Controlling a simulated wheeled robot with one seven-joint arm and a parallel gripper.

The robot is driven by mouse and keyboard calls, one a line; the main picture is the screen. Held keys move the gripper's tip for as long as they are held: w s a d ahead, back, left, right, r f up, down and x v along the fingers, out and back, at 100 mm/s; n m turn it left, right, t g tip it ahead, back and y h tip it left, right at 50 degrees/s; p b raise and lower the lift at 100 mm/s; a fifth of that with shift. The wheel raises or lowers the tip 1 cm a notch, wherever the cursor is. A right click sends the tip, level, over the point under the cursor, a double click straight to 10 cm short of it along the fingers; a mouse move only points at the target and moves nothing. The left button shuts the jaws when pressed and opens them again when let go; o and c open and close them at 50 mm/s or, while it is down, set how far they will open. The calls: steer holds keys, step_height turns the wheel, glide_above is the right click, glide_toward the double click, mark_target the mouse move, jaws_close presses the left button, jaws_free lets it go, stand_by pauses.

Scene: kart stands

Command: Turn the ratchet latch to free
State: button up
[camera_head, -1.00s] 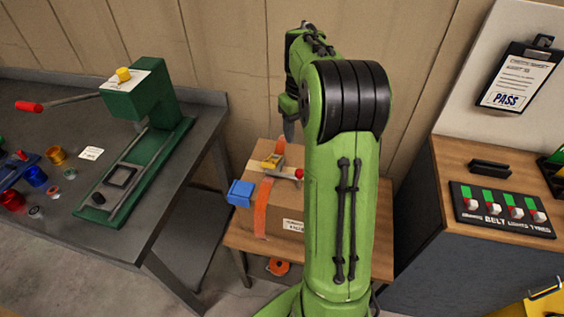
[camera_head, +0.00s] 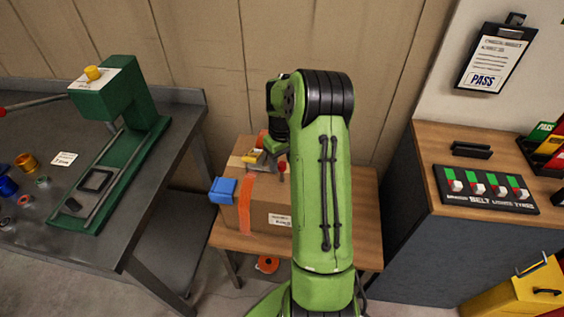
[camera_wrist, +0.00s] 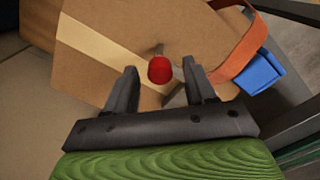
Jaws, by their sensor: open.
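The yellow body is hidden in the wrist view. In the head view my green arm covers the right part of the box.
The box stands on a small wooden table (camera_head: 363,207). A blue block (camera_head: 222,190) sits at the box's left edge. A green press (camera_head: 117,150) stands on a grey bench to the left. A cabinet with a switch panel (camera_head: 485,189) stands at the right.

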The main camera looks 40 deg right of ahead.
jaws_close()
stand_by(0.3)
